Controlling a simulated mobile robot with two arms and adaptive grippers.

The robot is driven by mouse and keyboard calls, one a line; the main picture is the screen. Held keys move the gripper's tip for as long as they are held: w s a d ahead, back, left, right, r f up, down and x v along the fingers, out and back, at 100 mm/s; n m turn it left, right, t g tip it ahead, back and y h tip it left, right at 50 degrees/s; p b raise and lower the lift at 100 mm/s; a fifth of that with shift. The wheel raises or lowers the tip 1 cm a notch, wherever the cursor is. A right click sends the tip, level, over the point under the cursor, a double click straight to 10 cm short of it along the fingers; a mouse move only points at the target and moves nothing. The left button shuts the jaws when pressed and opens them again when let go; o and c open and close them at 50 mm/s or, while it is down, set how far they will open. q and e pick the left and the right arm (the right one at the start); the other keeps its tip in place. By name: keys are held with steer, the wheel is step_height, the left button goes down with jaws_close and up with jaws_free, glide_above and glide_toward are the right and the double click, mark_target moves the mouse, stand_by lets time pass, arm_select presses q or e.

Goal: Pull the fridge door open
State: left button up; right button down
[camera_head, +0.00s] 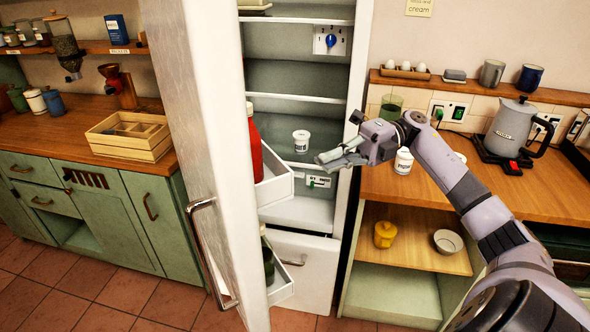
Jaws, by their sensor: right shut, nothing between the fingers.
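The fridge door (206,140) stands wide open, swung out to the left toward me. Its metal handle (208,255) is on the outer face, low down, with no gripper on it. The fridge interior (290,80) is exposed, with shelves, a blue dial and a small white tub (301,141). Door bins hold a red bottle (255,145) and a dark green bottle (267,262). My right gripper (330,158) is shut and empty, in front of the fridge opening at its right side, apart from the door. My left gripper is not in view.
On the right, a wooden counter (520,195) holds a grey kettle (513,127) and a white jar (403,161); open shelves below hold a yellow pot (385,234) and a bowl (448,241). On the left, a counter carries a wooden crate (130,137). Tiled floor (120,298) is clear.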

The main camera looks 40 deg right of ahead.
mark_target(267, 181)
steer(key=a+p, duration=0.2)
steer(key=a, duration=0.2)
steer(key=w+a+p, duration=0.1)
steer(key=a, duration=0.3)
steer(key=a+p, duration=0.2)
steer(key=a, duration=0.3)
steer(key=shift+w+a+p, duration=0.1)
steer(key=shift+w+p, duration=0.15)
steer(key=shift+p, duration=0.1)
